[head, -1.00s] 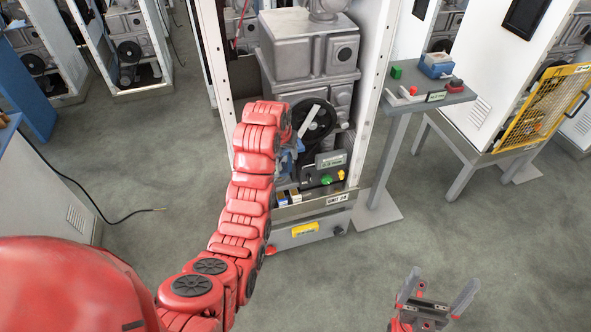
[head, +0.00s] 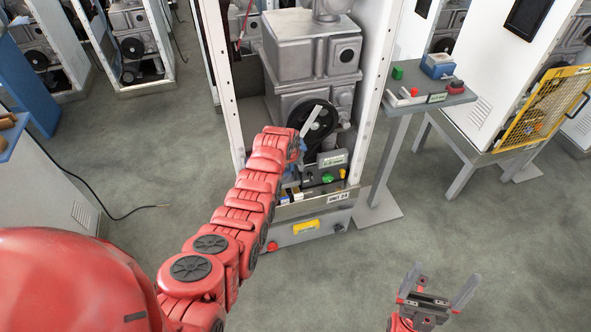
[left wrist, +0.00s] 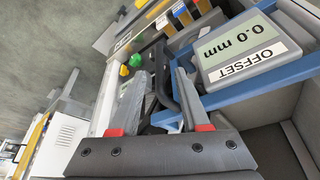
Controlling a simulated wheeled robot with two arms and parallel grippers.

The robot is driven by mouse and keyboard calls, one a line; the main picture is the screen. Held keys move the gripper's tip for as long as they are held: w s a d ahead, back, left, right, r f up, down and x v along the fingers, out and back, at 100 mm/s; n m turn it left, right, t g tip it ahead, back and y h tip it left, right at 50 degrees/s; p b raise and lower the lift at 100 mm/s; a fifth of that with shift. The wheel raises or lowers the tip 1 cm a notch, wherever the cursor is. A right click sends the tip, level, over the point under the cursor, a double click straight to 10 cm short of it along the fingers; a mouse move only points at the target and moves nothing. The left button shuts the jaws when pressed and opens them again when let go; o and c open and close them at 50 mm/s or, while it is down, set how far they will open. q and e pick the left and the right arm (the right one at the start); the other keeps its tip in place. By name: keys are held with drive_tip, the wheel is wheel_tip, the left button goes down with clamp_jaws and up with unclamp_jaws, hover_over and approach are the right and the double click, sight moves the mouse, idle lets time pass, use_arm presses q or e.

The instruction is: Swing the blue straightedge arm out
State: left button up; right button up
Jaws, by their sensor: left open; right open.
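The blue straightedge arm (left wrist: 245,89) runs slanting across the left wrist view, below and beside a grey box (left wrist: 245,52) with a display reading "OFFSET 0.0 mm". My left gripper (left wrist: 158,85) is open there. One finger crosses in front of the blue bar's left part, and some blue shows between the fingers; I cannot tell whether they touch it. In the head view my left arm reaches into the open cabinet and its red links hide most of that gripper. Only small patches of blue show there. My right gripper (head: 443,282) is open and empty over the floor at lower right.
The machine's black wheel (head: 318,120) is close to my left wrist. A grey stand (head: 432,98) is on the right. The floor in front is clear.

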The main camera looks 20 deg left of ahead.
sight(295, 169)
use_arm(q)
drive_tip(key=shift+w+f, duration=0.15)
drive_tip(key=shift+f, duration=0.45)
drive_tip(key=b+x, duration=0.3)
drive_tip(key=shift+f+b, duration=0.15)
drive_tip(key=shift+b, duration=0.25)
drive_tip(key=shift+c, duration=0.3)
clamp_jaws()
drive_tip(key=shift+w, duration=0.1)
idle(0.6)
